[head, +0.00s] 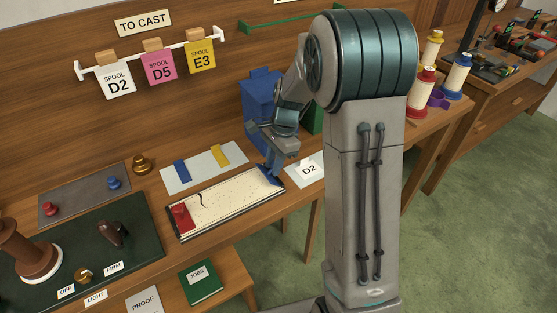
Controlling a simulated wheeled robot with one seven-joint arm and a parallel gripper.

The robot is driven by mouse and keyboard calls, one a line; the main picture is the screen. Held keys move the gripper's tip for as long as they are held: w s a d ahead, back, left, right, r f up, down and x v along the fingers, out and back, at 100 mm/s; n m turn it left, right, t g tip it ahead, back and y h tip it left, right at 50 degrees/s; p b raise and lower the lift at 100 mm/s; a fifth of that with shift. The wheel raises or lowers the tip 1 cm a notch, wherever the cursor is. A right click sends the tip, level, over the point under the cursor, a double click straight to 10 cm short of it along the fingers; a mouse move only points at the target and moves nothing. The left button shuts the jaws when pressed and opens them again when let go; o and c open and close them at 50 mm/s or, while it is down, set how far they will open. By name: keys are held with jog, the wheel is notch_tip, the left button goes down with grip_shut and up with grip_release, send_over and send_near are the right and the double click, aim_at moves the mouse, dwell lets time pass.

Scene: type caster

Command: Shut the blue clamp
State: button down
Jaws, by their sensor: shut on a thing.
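The blue clamp (268,176) is at the right end of a long cream strip (222,200) in a dark frame on the bench. My gripper (273,167) points down onto this clamp and is shut on it. The fingers and wrist hide part of the clamp, so I cannot tell whether it is open or closed.
A pale card (204,168) with blue and yellow pieces lies behind the strip. A D2 card (308,170) lies to the right. A blue bin (258,98) stands behind my gripper. A dark mat with a lever (114,233) is at left.

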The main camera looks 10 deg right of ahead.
aim_at(267, 173)
jog(key=shift+a+r+t+h, duration=0.25)
jog(key=shift+a+h, duration=0.2)
jog(key=shift+h, duration=0.25)
jog(key=shift+s+a+f+t+h+b, duration=0.15)
jog(key=shift+a+t+h, duration=0.1)
jog(key=shift+h, duration=0.3)
jog(key=shift+w+a+f+t+h+b, duration=0.15)
jog(key=shift+a+t+h, duration=0.1)
jog(key=shift+h, duration=0.3)
jog(key=h+b, duration=0.1)
jog(key=a+h+b, duration=0.1)
jog(key=b, duration=0.1)
jog(key=t+h+b, duration=0.1)
jog(key=shift+s+a+f+h+b, duration=0.3)
jog(key=shift+s+f+h+b, duration=0.05)
jog(key=shift+h, duration=0.05)
jog(key=shift+a+t+h+b, duration=0.15)
jog(key=shift+t+h+b, duration=0.1)
jog(key=shift+h+b, duration=0.4)
jog(key=shift+s+r+b, duration=0.1)
jog(key=shift+b, duration=0.25)
jog(key=c, duration=1.3)
grip_release()
